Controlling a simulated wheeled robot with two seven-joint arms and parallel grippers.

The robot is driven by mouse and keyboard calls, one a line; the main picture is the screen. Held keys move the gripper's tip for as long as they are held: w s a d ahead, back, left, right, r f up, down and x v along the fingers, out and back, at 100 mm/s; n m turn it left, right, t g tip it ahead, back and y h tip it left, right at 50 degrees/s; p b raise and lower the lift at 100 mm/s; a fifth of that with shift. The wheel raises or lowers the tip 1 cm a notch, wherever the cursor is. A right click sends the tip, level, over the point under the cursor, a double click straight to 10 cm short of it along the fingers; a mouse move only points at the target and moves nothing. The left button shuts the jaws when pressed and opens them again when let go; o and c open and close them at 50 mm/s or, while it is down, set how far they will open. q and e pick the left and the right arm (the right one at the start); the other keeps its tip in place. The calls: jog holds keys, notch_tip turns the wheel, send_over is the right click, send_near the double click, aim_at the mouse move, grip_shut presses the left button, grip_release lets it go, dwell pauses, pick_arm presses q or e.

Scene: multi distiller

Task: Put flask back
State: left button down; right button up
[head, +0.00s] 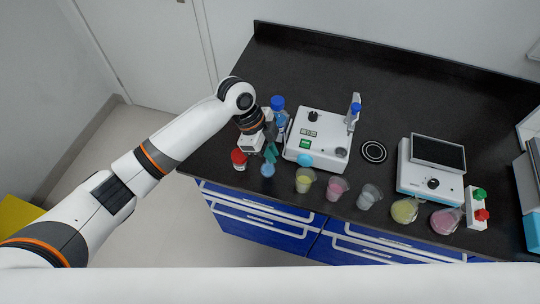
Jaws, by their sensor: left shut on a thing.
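My left gripper (271,153) reaches in from the left over the counter's left end, with teal fingers pointing down. It is shut on a small flask with bluish contents (267,170), near the counter's front edge. Whether this flask touches the counter is hard to tell. A flask with yellow liquid (405,211) and a flask with pink liquid (445,221) stand at the front right, by a white device with a dark screen (438,153). My right gripper is not in view.
A red-capped bottle (239,159) and a blue-capped bottle (278,104) are close to my left gripper. A white machine (318,139) stands to its right. A yellow cup (304,181), pink cup (337,189) and clear cup (369,197) line the front. The black counter (420,88) is clear behind.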

pick_arm(q)
notch_tip(320, 180, down, 2)
jog(key=shift+f+p, duration=0.25)
jog(key=shift+p, duration=0.1)
jog(key=shift+f, duration=0.3)
jog(key=shift+f, duration=0.1)
jog(key=c, duration=1.4)
grip_release()
jog(key=shift+c, duration=0.2)
